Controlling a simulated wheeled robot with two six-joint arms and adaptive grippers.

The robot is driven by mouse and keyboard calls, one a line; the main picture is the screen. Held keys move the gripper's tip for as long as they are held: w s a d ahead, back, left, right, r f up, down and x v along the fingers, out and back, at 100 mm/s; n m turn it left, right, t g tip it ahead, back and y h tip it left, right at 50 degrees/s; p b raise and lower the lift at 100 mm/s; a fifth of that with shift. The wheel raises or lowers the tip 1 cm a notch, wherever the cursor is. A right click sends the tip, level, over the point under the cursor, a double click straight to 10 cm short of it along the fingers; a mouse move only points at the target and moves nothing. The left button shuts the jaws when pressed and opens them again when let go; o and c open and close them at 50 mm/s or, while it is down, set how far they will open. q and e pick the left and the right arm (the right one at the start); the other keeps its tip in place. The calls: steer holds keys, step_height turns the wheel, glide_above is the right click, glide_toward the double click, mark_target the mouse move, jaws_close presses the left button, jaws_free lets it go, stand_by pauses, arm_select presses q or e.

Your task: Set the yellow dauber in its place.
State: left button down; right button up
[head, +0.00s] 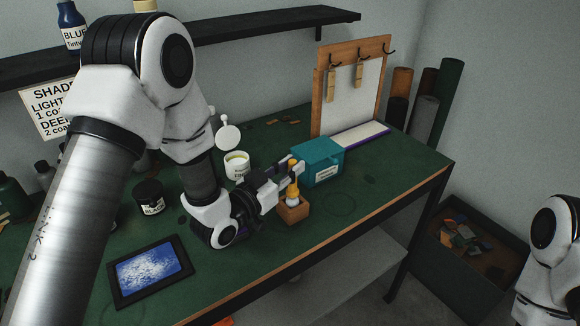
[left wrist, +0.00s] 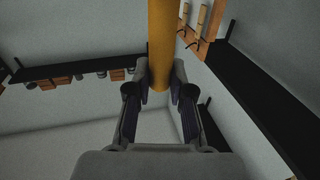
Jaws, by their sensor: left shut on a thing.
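The yellow dauber (head: 293,191) stands upright at a small brown wooden holder (head: 293,212) near the front edge of the green bench. Its lower end is at the holder's opening; I cannot tell whether it rests on the bottom. My left gripper (head: 292,174) is shut on the dauber's handle from the left. In the left wrist view the yellow handle (left wrist: 160,45) runs between the two fingers (left wrist: 160,90). My right gripper is out of view; only part of my right arm shows at the lower right.
A teal box (head: 318,162) stands close behind the holder. An open white jar (head: 237,165), a black jar (head: 149,195) and a framed blue screen (head: 150,270) are on the bench. A hook board (head: 353,85) stands at the back. The bench right of the holder is clear.

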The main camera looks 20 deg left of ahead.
arm_select(q)
steer(key=shift+f+b, duration=1.15)
steer(key=shift+f, duration=0.3)
steer(key=c, duration=1)
jaws_free()
steer(key=shift+o, duration=0.2)
steer(key=shift+s, duration=0.1)
steer(key=v, duration=0.7)
steer(key=shift+s+a, duration=0.1)
steer(key=shift+s, duration=0.05)
